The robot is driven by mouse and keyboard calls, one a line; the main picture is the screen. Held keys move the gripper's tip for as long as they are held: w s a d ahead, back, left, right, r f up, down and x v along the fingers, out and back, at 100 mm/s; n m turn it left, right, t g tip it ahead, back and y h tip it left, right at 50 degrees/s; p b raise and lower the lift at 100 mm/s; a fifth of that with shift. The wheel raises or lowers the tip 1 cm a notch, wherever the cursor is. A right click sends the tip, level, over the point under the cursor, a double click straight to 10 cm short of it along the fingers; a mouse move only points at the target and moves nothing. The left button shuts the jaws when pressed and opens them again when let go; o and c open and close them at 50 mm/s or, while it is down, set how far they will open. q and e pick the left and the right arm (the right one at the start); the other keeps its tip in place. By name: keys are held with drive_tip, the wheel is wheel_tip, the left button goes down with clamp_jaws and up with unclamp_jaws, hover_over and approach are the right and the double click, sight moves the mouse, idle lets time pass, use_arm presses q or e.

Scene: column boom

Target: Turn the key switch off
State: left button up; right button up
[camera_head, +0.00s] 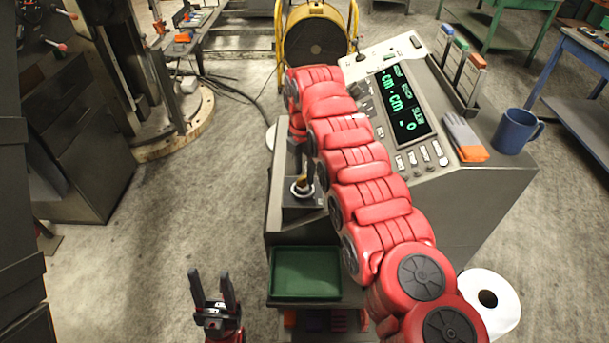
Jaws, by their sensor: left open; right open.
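The key switch (302,188) is a small round fitting with a yellowish key, on a dark box at the left side of the grey console. My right arm reaches up from the bottom right across the console. My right gripper (304,168) points down just above the key, its dark fingers open and close around or beside it. I cannot tell whether they touch the key. My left gripper (214,290) is open and empty, low over the floor at the bottom, left of the green tray.
The console's display panel (405,103) shows green digits. A blue mug (515,131), grey-orange gloves (465,138) and a marker rack (462,70) stand on its right. A green tray (306,272) sits below the switch. A white roll (490,299) is bottom right. Floor at left is clear.

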sight(305, 178)
wheel_tip(305, 178, up, 15)
drive_tip(key=p, duration=1.3)
drive_tip(key=shift+p, duration=0.3)
drive_tip(key=shift+f, duration=0.15)
drive_tip(key=shift+s, duration=0.15)
